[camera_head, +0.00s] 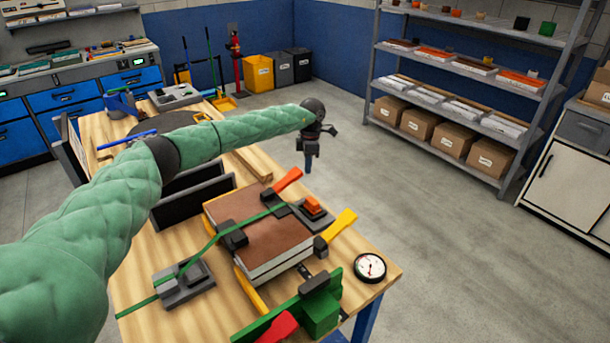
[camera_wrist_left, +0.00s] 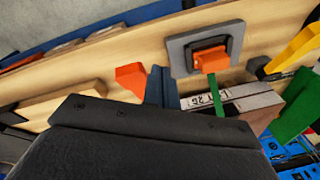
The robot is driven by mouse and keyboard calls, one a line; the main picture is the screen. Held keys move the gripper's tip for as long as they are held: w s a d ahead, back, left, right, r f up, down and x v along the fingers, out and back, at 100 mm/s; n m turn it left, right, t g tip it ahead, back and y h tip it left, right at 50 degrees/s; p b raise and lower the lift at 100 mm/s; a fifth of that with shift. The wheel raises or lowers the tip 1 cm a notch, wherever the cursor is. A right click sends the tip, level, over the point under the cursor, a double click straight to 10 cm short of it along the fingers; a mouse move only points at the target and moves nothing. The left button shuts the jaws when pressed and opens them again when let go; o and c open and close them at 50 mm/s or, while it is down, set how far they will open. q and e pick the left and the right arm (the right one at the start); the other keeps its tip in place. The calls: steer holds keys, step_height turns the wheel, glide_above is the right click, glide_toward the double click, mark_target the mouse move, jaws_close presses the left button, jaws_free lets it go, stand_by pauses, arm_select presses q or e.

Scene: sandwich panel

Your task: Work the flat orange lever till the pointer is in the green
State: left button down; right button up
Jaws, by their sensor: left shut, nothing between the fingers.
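A flat orange lever (camera_head: 313,205) sits low on a grey ratchet base (camera_head: 325,221) at the right of a brown-topped panel stack (camera_head: 265,240). The lever (camera_wrist_left: 211,60) also shows in the left wrist view, with a green strap (camera_head: 222,236) running from the base. A round white gauge (camera_head: 370,267) lies at the table's right corner; its pointer and colours are too small to read. My left gripper (camera_head: 308,170) is shut and empty, pointing down beyond the panel and apart from the lever. In the wrist view its fingers (camera_wrist_left: 160,85) are left of the lever. My right gripper is not in view.
A yellow handle (camera_head: 340,225), a green clamp (camera_head: 322,312) and a red handle (camera_head: 279,327) stand nearer. The floor beyond the table (camera_head: 385,277) is clear.

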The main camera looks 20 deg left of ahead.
arm_select(q)
steer(key=shift+t, duration=0.5)
steer(key=a+r, duration=0.1)
steer(key=w+a+r+p, duration=0.1)
steer(key=r, duration=0.1)
steer(key=a+r+p, duration=0.1)
steer(key=r, duration=0.1)
steer(key=shift+w+r, duration=0.25)
steer(key=shift+w, duration=0.05)
steer(key=shift+a+y, duration=0.35)
steer(key=shift+y, duration=0.05)
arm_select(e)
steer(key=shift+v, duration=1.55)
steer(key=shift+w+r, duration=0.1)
